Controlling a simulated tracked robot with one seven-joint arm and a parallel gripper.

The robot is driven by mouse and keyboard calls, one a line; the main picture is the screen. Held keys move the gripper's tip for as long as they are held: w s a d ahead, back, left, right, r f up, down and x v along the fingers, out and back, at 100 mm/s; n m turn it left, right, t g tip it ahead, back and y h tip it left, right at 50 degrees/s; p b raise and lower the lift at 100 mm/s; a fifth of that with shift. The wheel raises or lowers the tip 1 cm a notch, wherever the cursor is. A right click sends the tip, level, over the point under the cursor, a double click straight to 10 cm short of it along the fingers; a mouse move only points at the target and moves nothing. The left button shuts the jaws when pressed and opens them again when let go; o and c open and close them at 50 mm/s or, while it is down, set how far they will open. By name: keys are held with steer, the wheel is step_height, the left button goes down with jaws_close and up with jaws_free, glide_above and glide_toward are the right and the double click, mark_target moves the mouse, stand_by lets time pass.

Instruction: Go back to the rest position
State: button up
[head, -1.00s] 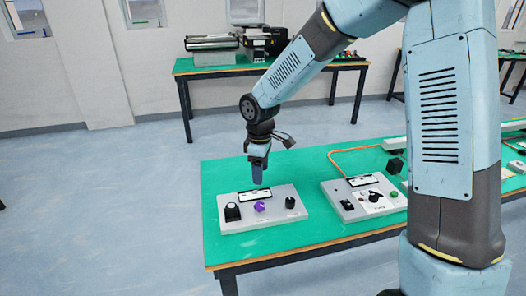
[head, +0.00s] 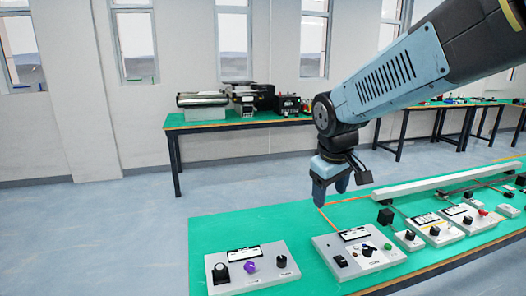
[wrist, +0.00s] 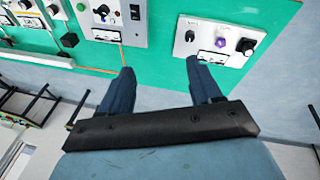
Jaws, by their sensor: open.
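My gripper (head: 331,192) hangs in the air above the green table (head: 225,228), fingers pointing down. In the wrist view its two blue fingers (wrist: 160,85) are spread wide with nothing between them. A grey control box (head: 285,283) with a black knob, a purple knob (head: 250,267) and another black knob stands on the near left of the table. A second grey control box (head: 325,243) stands to its right, below and right of my gripper. My gripper touches neither box in view.
More small control boxes (head: 440,240) and a long pale bar (head: 420,186) lie along the table to the right. An orange cable (head: 345,204) runs on the table top. A back table (head: 230,121) carries machines by the wall. The floor at the left is clear.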

steer(key=s+d+r+m+t, duration=0.1)
steer(key=s+d+r+m, duration=0.1)
steer(key=s, duration=0.4)
steer(key=s+d+r+m+t+y, duration=0.1)
steer(key=s+d+r+m, duration=0.1)
steer(key=s+d+m, duration=0.2)
steer(key=s+d, duration=0.2)
steer(key=shift+s+r, duration=0.2)
steer(key=shift+s, duration=0.15)
